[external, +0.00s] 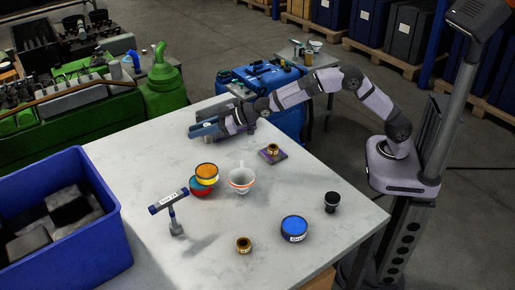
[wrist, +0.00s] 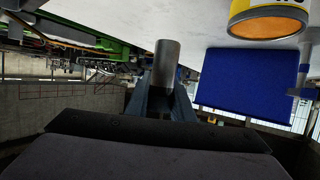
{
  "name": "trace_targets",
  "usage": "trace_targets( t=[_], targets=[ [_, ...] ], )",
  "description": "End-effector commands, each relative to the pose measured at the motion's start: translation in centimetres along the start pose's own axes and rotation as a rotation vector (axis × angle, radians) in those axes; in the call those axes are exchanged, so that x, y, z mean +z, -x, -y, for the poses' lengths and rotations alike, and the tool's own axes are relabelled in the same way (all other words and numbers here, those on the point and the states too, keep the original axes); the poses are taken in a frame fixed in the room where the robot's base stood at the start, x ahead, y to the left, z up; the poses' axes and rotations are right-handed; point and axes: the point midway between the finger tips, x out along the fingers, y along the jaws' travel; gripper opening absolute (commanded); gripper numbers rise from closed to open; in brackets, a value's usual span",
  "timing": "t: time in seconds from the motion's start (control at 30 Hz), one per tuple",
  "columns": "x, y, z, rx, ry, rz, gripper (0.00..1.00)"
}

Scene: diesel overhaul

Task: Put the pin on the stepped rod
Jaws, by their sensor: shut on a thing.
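My gripper (external: 207,130) is low over the far left part of the table, with its blue fingers pointing left. In the wrist view, my gripper (wrist: 170,98) is shut on a plain grey metal cylinder, the pin (wrist: 167,62), which sticks out beyond the fingertips. I cannot make out the pin in the external view. I cannot tell for sure which thing is the stepped rod. A small brass stepped piece (external: 273,149) stands on a purple plate (external: 268,159), to the right of and nearer than my gripper.
A hammer-like tool (external: 169,200) stands upright at the front left. Orange (external: 206,169) and red (external: 201,188) tins, a striped white mug (external: 241,182), a blue-lidded tin (external: 294,225), a black-topped jar (external: 332,200) and a brass ring (external: 244,243) occupy the table. A blue crate (external: 106,220) is left.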

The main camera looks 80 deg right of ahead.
Motion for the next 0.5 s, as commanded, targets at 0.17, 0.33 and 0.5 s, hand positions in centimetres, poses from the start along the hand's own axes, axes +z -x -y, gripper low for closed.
trace_targets(
  t=[0.17, 0.33, 0.5],
  targets=[
    [-4.7, 1.7, 2.1, -0.027, 0.011, -0.008, 0.00],
    [-7.5, 2.9, 3.7, -0.047, 0.019, -0.006, 0.00],
    [-9.6, 4.0, 4.8, -0.061, 0.023, -0.006, 0.00]
  ],
)
